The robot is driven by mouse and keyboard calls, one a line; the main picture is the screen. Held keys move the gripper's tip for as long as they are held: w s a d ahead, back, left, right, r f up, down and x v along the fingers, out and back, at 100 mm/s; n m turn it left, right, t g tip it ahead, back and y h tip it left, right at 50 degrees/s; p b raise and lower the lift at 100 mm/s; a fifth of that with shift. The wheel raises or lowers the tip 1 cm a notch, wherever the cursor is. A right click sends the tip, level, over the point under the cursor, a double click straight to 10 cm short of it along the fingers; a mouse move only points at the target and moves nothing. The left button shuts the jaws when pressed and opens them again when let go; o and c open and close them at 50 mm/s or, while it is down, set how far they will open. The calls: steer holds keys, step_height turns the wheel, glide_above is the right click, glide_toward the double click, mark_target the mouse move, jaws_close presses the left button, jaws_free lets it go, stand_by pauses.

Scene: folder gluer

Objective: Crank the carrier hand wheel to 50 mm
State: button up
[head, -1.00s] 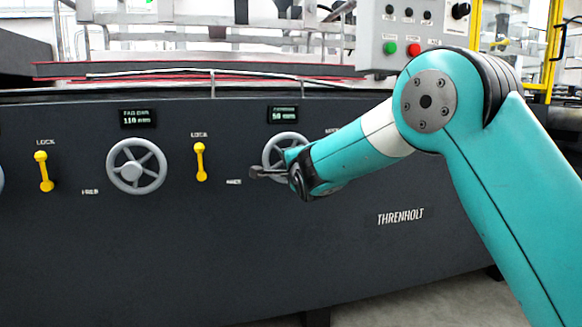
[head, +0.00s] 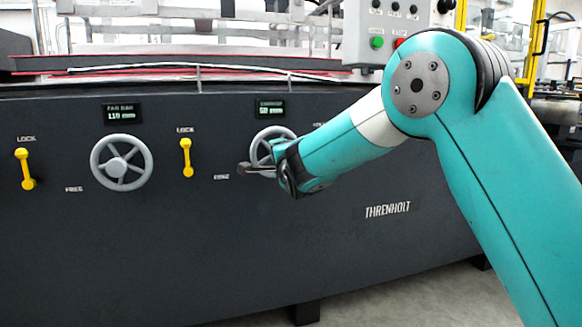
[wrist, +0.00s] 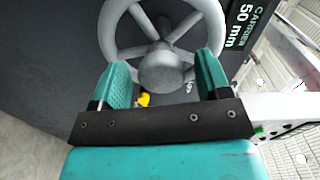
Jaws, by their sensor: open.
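The carrier hand wheel (head: 261,150) is a grey spoked wheel on the dark machine panel. In the wrist view its hub (wrist: 165,70) and spokes fill the upper middle. The carrier display (head: 270,109) above it reads 50 mm, clearest in the wrist view (wrist: 239,26). My gripper (head: 258,168) is at the wheel's lower front in the head view, and my wrist hides part of the rim. In the wrist view my gripper (wrist: 162,66) is open, with teal fingers either side of the hub. I cannot tell whether they touch the wheel.
A yellow lock lever (head: 186,158) is left of the carrier wheel. Further left are a second hand wheel (head: 121,162), its display (head: 124,114) reading 110 mm, and another yellow lever (head: 25,169). A button box (head: 392,30) stands above. Floor (head: 390,297) shows below the panel.

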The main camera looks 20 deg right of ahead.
steer(key=s, duration=1.6)
steer(key=shift+p, duration=0.3)
